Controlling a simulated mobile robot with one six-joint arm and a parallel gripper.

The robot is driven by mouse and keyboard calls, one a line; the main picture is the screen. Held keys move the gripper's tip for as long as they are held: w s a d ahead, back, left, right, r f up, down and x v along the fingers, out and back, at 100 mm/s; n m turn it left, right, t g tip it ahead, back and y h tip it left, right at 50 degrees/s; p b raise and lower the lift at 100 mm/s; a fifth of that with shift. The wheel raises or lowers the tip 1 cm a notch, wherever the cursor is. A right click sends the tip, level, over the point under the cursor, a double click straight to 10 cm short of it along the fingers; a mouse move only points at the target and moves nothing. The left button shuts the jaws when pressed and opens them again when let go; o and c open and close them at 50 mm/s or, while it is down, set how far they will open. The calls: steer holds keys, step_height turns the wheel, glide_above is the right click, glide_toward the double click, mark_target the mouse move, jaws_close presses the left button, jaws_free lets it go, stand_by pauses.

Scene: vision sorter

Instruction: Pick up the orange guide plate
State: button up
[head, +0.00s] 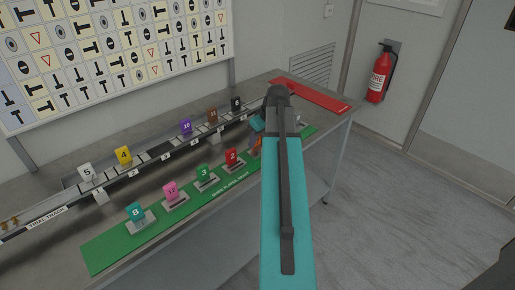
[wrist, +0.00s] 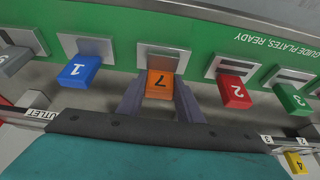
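The orange guide plate (wrist: 160,80), marked 7, stands in a grey holder on the green strip (wrist: 205,30). In the head view only a sliver of the orange plate (head: 257,142) shows beside my teal arm. My gripper (wrist: 158,88) is open, with one dark finger on each side of the plate's near end. A small gap seems to show between fingers and plate. The fingertips are hidden behind my arm in the head view.
A blue plate 1 (wrist: 78,72) and a red plate 2 (wrist: 235,92) stand close on either side. A green plate 3 (wrist: 292,98) is beyond the red one. The trial track (head: 150,155) with several plates runs behind; a red strip (head: 310,96) lies at the table's far end.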

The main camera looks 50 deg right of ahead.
mark_target(258, 149)
steer(key=c, duration=0.6)
steer(key=shift+o, duration=0.2)
steer(key=shift+r, duration=0.2)
steer(key=shift+r+b, duration=0.55)
steer(key=shift+r, duration=0.8)
steer(key=shift+s+r, duration=0.1)
steer(key=shift+r, duration=0.1)
steer(key=s+a+b, duration=0.2)
steer(key=s+b, duration=0.2)
steer(key=s, duration=0.3)
steer(key=s+a+r+b, duration=0.1)
steer(key=s+a+b, duration=0.2)
steer(key=s+b, duration=0.2)
steer(key=shift+s+a+r, duration=0.15)
steer(key=shift+s+a, duration=0.2)
steer(key=shift+s, duration=0.9)
steer(key=shift+s+r, duration=0.1)
